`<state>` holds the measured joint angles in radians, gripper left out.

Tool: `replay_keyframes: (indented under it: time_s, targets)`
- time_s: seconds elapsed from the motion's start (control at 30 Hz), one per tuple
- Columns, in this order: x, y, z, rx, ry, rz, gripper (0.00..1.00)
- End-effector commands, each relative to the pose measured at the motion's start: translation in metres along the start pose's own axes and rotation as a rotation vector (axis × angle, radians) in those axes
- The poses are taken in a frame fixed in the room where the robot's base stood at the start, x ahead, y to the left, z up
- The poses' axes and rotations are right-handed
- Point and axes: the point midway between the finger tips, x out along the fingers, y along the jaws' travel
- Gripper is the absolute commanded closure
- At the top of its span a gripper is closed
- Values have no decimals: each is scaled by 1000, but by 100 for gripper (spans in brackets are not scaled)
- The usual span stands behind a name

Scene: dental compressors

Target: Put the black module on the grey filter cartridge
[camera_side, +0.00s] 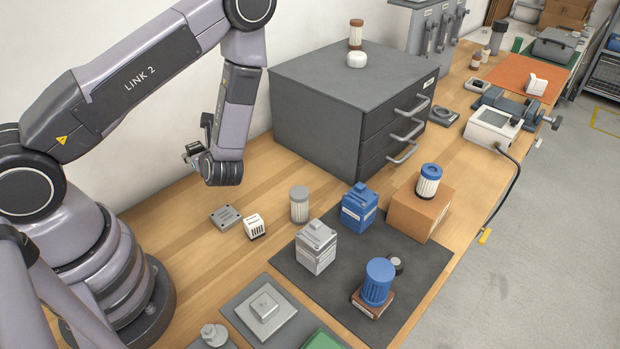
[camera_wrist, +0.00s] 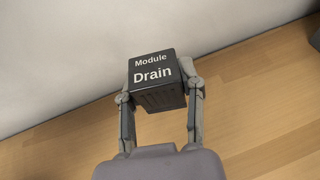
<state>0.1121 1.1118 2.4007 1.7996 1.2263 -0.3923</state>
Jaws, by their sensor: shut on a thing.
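The black module (camera_wrist: 155,72), a dark block with "Module Drain" in white on its face, is held between the two fingers of my gripper (camera_wrist: 160,92) in the wrist view. In the side view my gripper (camera_side: 192,153) is raised above the bench near the wall, partly hidden by my wrist; I cannot make out the module there. The grey filter cartridge (camera_side: 299,205) is an upright pleated cylinder with a grey cap, standing on the wood left of the dark mat. It is right of and below my gripper, well apart from it.
A white slotted block (camera_side: 254,227) and a flat grey plate (camera_side: 225,216) lie left of the cartridge. A grey module (camera_side: 316,250), a blue module (camera_side: 359,208) and a blue cartridge (camera_side: 377,281) stand at the mat (camera_side: 330,285). A drawer cabinet (camera_side: 320,125) rises behind.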

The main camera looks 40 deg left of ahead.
Motion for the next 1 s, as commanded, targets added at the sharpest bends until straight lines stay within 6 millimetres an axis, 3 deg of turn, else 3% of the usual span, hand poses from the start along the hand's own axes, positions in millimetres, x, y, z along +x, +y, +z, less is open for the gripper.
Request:
replay_keyframes:
  time_s: [0.17,0.3,0.4,0.53,0.7,1.0]
  targets:
    - [-55,-63,-2,122,16,-294,99]
    - [-113,-106,-8,228,15,-544,99]
    - [-152,-126,-13,292,8,-693,99]
    - [-189,-140,-17,348,-2,-828,99]
    - [-207,-146,-27,381,-10,-902,99]
    - [-192,-146,-65,383,-10,-906,99]
